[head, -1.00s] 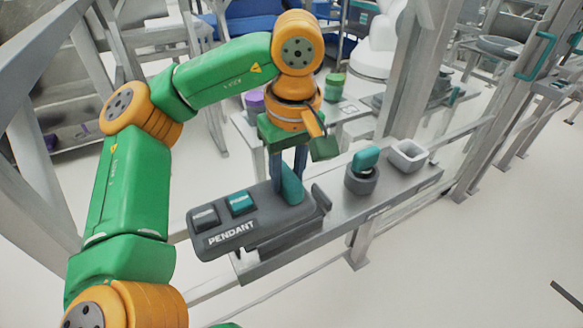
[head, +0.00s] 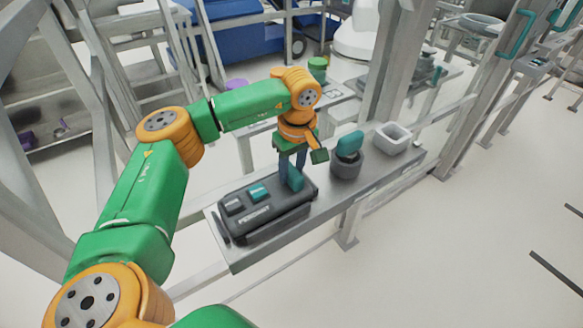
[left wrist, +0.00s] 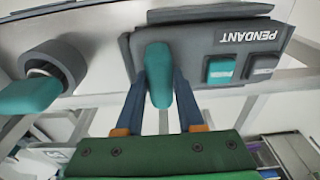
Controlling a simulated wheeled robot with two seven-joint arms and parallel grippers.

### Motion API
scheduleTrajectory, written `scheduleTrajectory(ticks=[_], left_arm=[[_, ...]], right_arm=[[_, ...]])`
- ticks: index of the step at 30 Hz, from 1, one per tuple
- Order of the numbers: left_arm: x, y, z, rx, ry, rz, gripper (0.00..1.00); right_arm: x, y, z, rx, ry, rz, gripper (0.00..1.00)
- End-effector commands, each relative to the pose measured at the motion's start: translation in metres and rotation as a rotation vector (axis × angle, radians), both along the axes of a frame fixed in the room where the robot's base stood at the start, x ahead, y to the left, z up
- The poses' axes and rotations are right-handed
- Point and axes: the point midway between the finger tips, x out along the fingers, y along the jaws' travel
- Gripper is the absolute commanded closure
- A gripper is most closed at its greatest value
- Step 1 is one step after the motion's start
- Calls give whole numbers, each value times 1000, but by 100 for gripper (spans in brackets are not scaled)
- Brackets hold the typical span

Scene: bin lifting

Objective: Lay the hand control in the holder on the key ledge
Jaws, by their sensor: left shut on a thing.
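The hand control (head: 232,197) is a dark grey box marked PENDANT, with a teal and a grey button and an upright teal grip (head: 295,179). It lies about level over the dark grey holder (head: 223,230) on the left part of the metal key ledge (head: 237,258). The holder's walls show along its near side and left end; whether it rests fully on the bottom is hidden. My left gripper (head: 290,172) is above it, shut on the teal grip. The left wrist view shows the grip (left wrist: 158,75) between the two blue fingers (left wrist: 160,98). My right gripper is not in view.
Right of the holder on the ledge stand a dark round cup with a teal-headed piece (head: 349,146) in it and a light square bowl (head: 392,138). A grey post (head: 385,70) rises behind the ledge. The floor in front is clear.

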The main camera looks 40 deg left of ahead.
Motion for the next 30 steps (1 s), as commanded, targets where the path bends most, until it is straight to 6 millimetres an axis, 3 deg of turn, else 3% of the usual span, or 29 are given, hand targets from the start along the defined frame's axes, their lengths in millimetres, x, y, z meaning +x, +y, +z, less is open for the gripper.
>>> scheduleTrajectory(ticks=[1, 2, 5, 13, 17, 24, 30], left_arm=[[0, 0, -2, 0, 0, 0, 100], [0, 0, -2, 0, 0, 0, 57], [0, 0, -2, 0, 0, 0, 33], [0, 0, -1, 0, 0, 0, 33], [0, -1, 10, 0, -2, 1, 33], [-2, -9, 71, -1, -5, 0, 33], [-5, -13, 116, 1, -1, 0, 33]], right_arm=[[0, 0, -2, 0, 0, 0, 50], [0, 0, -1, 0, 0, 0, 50], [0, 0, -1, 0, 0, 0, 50], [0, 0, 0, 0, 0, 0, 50], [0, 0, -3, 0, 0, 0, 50], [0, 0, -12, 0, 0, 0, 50], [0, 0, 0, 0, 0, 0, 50]])
